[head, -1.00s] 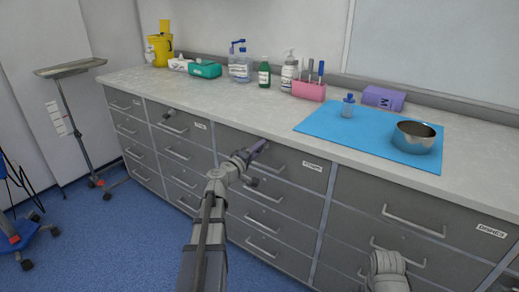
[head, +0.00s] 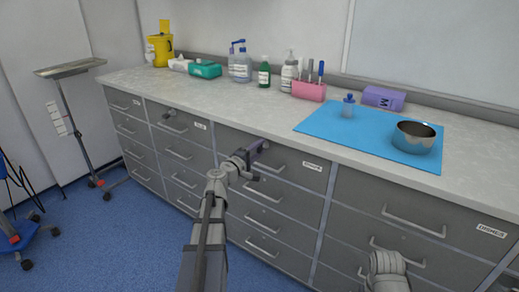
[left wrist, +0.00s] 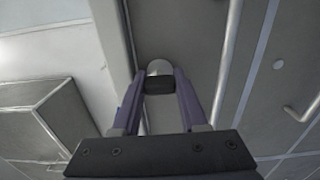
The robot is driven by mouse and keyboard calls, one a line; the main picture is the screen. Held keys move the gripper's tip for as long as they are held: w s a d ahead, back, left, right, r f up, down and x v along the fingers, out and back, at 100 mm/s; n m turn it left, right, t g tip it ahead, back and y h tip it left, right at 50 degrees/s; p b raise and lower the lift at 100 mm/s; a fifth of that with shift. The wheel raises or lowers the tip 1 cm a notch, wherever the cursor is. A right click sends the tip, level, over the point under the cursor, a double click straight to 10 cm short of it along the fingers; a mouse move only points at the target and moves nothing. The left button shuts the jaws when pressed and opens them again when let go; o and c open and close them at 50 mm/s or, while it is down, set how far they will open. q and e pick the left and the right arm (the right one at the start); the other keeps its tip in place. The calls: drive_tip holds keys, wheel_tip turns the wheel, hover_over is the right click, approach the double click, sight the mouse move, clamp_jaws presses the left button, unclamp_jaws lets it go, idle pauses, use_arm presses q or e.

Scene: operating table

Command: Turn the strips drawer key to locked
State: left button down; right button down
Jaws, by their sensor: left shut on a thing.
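My left gripper (head: 259,148) is at the top drawer left of the middle, close to its front. In the left wrist view its purple fingers (left wrist: 160,88) are shut on the key (left wrist: 159,70), a small piece with a rounded grey top and a dark lower part. In the head view the gripper hides the key and its lock. The drawer (head: 290,161) is closed and has a white label (head: 312,166) at its right, too small to read surely. The drawer's handle (left wrist: 228,60) runs beside the fingers in the left wrist view. Only part of my right arm shows, at bottom right.
Another knob-like piece (head: 171,112) sticks out of the drawer front further left. The counter (head: 250,110) above holds bottles, boxes, a blue mat (head: 320,125) and a steel bowl (head: 414,138). A tray stand (head: 70,66) is at left. The blue floor before the cabinets is open.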

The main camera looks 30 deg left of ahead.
use_arm(q)
drive_tip(key=shift+c, duration=2.2)
unclamp_jaws()
